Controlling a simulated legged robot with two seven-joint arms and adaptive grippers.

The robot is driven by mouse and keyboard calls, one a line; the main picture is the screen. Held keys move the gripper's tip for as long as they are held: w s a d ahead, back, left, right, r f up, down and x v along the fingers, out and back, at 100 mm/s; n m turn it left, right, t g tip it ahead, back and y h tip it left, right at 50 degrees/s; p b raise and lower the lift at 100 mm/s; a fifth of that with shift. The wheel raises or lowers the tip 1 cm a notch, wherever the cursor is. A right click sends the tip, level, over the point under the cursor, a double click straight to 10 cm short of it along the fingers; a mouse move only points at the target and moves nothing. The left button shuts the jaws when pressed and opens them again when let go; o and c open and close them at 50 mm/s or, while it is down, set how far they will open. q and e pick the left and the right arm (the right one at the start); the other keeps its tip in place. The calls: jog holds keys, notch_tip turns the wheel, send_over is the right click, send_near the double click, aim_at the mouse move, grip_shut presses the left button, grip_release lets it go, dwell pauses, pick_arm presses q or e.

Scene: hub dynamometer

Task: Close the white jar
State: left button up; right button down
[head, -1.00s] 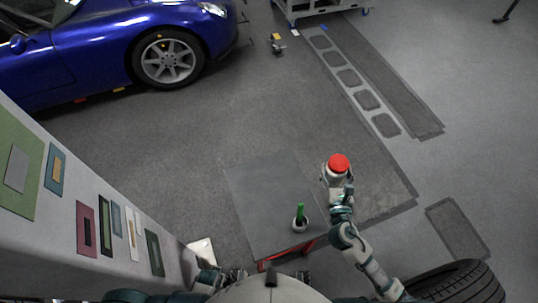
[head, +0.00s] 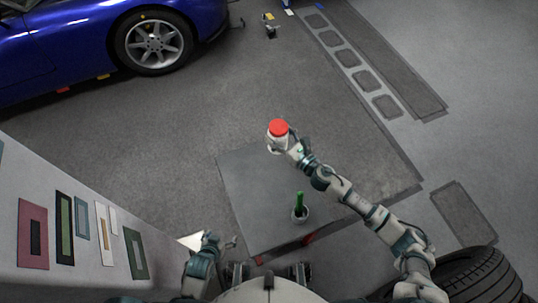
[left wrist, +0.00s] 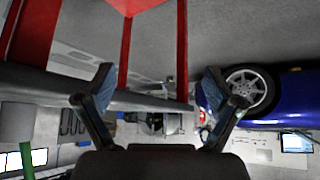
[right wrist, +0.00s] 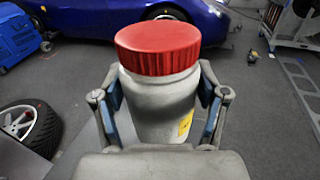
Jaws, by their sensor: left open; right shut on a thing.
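The white jar (head: 278,143) has a red lid (head: 278,128) on top and is held up beyond the far edge of the table. In the right wrist view the jar (right wrist: 160,105) stands nearly upright between the fingers, with the red lid (right wrist: 158,47) seated over its mouth. I cannot tell how tight the lid is. My right gripper (right wrist: 160,88) is shut on the jar's body, below the lid. My left gripper (head: 233,243) is low at the table's left side. In the left wrist view the left gripper (left wrist: 158,82) is open and empty.
The dark grey table (head: 250,205) has a red frame. A small pot with a green upright object (head: 299,208) stands near its front edge. A white panel wall (head: 75,230) is at left, a tyre (head: 475,275) at lower right. A blue car (head: 70,45) stands behind.

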jog(key=w+f+y, duration=0.1)
jog(key=w+a+f+n+g+b, duration=0.1)
jog(key=w+a+f+n+g+y+b, duration=0.1)
jog(key=shift+w+f+y, duration=0.15)
jog(key=shift+f+y, duration=0.15)
jog(key=shift+f, duration=0.1)
pick_arm(q)
jog(key=w+d+r+t+h, duration=0.1)
jog(key=w+r+t, duration=0.2)
jog(key=r, duration=0.5)
jog(key=w+d+r+t, duration=0.1)
jog(key=w+r+t, duration=0.3)
jog(key=r, duration=0.3)
jog(key=shift+d+r+h, duration=0.3)
jog(key=shift+r+h, duration=0.05)
jog(key=shift+h, duration=0.05)
pick_arm(e)
jog(key=shift+w+a+r+n+g+y, duration=0.3)
jog(key=shift+w+a+n+g+y, duration=0.1)
jog(key=shift+a+n+g, duration=0.15)
jog(key=shift+d, duration=0.1)
